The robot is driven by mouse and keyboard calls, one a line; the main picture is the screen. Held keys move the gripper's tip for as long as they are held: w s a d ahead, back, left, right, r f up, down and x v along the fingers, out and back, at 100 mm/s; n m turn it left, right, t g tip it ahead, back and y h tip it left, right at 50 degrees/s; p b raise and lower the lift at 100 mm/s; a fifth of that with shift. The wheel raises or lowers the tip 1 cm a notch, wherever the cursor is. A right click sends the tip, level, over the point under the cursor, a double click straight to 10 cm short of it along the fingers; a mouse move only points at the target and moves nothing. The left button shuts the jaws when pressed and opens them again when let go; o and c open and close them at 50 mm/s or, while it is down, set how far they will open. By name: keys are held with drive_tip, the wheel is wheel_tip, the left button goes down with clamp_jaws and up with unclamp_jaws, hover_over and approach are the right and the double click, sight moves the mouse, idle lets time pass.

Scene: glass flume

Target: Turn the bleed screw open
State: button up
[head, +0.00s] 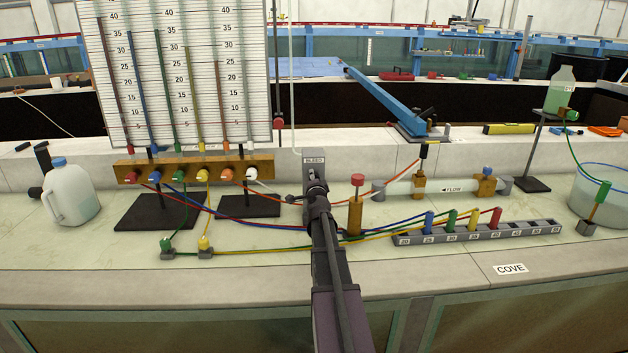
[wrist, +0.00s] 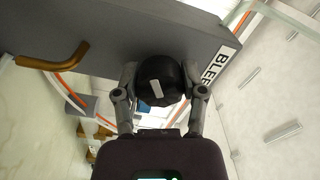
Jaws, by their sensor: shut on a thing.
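The bleed screw (wrist: 158,72) is a round black knob with a pale line on its face. It stands on a grey block (wrist: 105,28) whose BLEED label (wrist: 222,62) is partly cut off by the knob and finger. My gripper (wrist: 161,88) is shut on the knob, one finger on each side. The pale line runs at a slant in the wrist view. In the head view my gripper (head: 316,188) is in front of the grey upright plate with the BLEED label (head: 314,161); the knob is hidden there behind it.
A bent brass spout (wrist: 55,57) sticks out of the grey block. A brass post with a red cap (head: 357,181) stands just right of my arm. Coloured tubes (head: 270,228) run close by on the bench. A manometer board (head: 185,70) stands at left.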

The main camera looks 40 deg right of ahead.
drive_tip(key=shift+d, duration=0.1)
drive_tip(key=o, duration=1.1)
drive_tip(key=shift+o, duration=0.2)
drive_tip(key=v, duration=1.2)
